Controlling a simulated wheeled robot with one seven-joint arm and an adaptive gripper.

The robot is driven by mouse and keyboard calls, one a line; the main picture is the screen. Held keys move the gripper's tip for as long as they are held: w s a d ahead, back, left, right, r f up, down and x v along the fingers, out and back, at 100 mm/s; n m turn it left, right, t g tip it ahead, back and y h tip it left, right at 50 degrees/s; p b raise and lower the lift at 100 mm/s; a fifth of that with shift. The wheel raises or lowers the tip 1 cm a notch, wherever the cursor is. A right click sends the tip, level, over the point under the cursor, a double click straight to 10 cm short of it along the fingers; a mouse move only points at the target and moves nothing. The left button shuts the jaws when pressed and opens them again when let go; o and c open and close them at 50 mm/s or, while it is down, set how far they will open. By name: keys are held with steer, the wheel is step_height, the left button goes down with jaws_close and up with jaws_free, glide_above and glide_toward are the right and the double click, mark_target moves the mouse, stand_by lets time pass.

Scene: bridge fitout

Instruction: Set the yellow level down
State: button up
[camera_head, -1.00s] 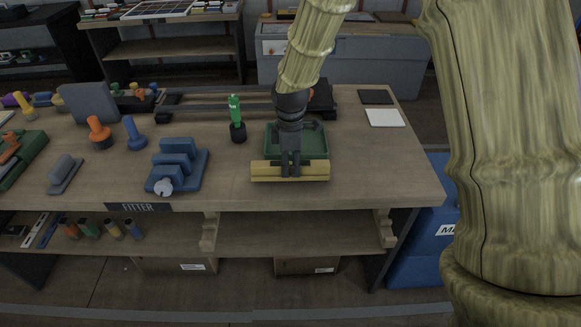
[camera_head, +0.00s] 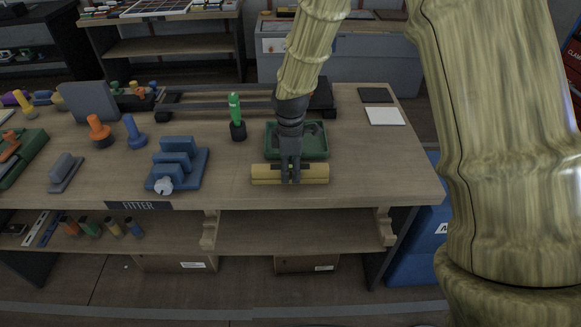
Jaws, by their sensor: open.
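The yellow level (camera_head: 313,174) is a long bar lying left to right at the front of the bench top, just in front of a green tray (camera_head: 318,152). It appears to rest on the wood. My gripper (camera_head: 290,178) is open and points down at the middle of the level, its dark fingers in front of and over the bar. The fingers hide the level's middle. Whether they touch it, I cannot tell. My gripper also hides part of the green tray.
A white square (camera_head: 384,117) and a dark square (camera_head: 375,95) lie at the right. The bench's front right (camera_head: 390,175) is clear.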

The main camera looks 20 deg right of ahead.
mark_target(291, 167)
step_height(291, 167, up, 12)
steer(key=shift+r+b, duration=0.15)
steer(key=shift+b, duration=0.25)
steer(key=shift+s, duration=0.15)
stand_by(0.5)
